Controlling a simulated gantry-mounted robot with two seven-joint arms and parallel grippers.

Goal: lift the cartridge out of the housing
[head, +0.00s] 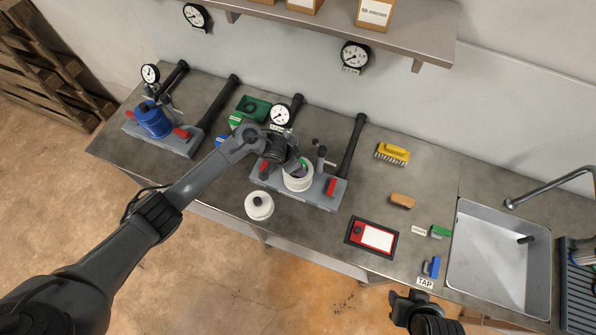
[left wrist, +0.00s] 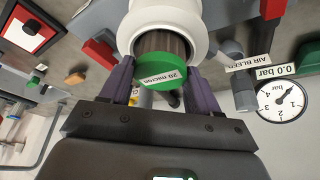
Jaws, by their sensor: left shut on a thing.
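The white round housing (head: 298,183) stands open-topped on the middle grey manifold base. In the left wrist view its thick white rim (left wrist: 207,22) surrounds a dark ribbed cartridge (left wrist: 165,42) with a green end cap (left wrist: 160,71) labelled "20 micron". The green cap stands proud of the rim; the cartridge's far end is hidden inside the housing. My left gripper (head: 291,161) is over the housing. Its two purple fingers (left wrist: 160,82) are shut on the cartridge at its capped end. My right gripper (head: 413,304) is at the lower right, away from the housing; its jaw opening is unclear.
A white lid (head: 259,205) with a dark knob lies in front of the base. A pressure gauge (head: 281,115) reading 0.0 bar and the air bleed post (left wrist: 237,76) stand close to the housing. Red valve handles (head: 330,187) flank it.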

